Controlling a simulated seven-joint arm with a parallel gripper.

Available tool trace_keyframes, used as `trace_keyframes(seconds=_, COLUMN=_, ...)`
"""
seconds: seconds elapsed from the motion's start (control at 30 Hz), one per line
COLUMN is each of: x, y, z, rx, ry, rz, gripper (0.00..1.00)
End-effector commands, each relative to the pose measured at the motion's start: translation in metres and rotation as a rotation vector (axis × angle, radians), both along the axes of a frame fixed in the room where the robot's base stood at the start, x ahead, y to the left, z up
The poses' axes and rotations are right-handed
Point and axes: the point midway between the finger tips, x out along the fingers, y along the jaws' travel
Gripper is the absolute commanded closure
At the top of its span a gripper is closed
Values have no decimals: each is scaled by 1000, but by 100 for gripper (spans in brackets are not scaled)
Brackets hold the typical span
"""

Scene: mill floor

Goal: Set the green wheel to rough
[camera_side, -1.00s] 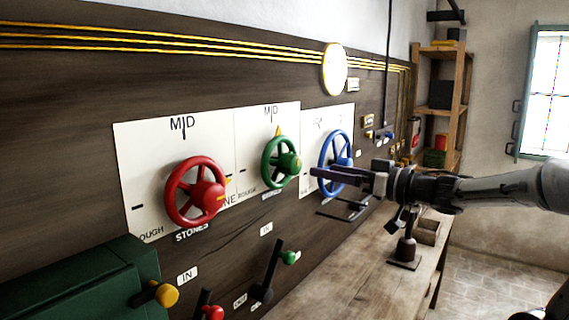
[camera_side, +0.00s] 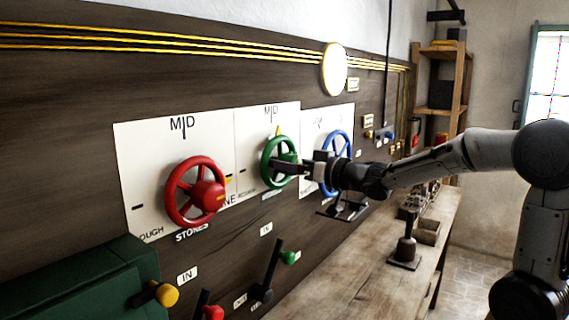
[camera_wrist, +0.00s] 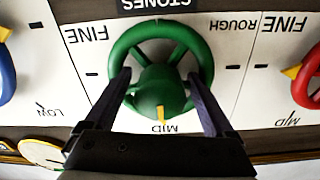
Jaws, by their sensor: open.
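The green wheel (camera_side: 267,174) is on the wall panel between the red and blue wheels. It also shows in the wrist view (camera_wrist: 201,45), upside down. Its yellow pointer (camera_wrist: 161,114) is at the MID mark (camera_wrist: 165,129). The ROUGH label (camera_wrist: 236,23) is at the right of the wheel in the wrist view, and FINE (camera_wrist: 86,35) is at the left. My gripper (camera_side: 277,166) is at the wheel. In the wrist view its open fingers (camera_wrist: 157,75) straddle the green hub, with gaps; whether they touch the rim I cannot tell.
The red wheel (camera_side: 172,192) and the blue wheel (camera_side: 346,138) flank the green one closely. Levers with a green knob (camera_side: 288,257), a red knob (camera_side: 212,313) and a yellow knob (camera_side: 166,295) stick out below. A wooden bench (camera_side: 340,275) runs along the wall.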

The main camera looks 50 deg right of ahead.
Motion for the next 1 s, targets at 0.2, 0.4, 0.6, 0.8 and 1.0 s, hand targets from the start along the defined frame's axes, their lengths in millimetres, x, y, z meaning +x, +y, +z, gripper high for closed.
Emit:
trace_keyframes(seconds=0.2, x=0, y=0, z=0, rx=0, ry=0, rz=0, gripper=17)
trace_keyframes(seconds=0.4, x=0, y=0, z=0, rx=1, ry=0, rz=0, gripper=53)
trace_keyframes(seconds=0.6, x=0, y=0, z=0, rx=1, ry=0, rz=0, gripper=89)
trace_keyframes(seconds=0.8, x=0, y=0, z=0, rx=-5, ry=0, rz=0, gripper=96)
trace_keyframes(seconds=1.0, x=0, y=0, z=-1, rx=-57, ry=1, rz=-1, gripper=96)
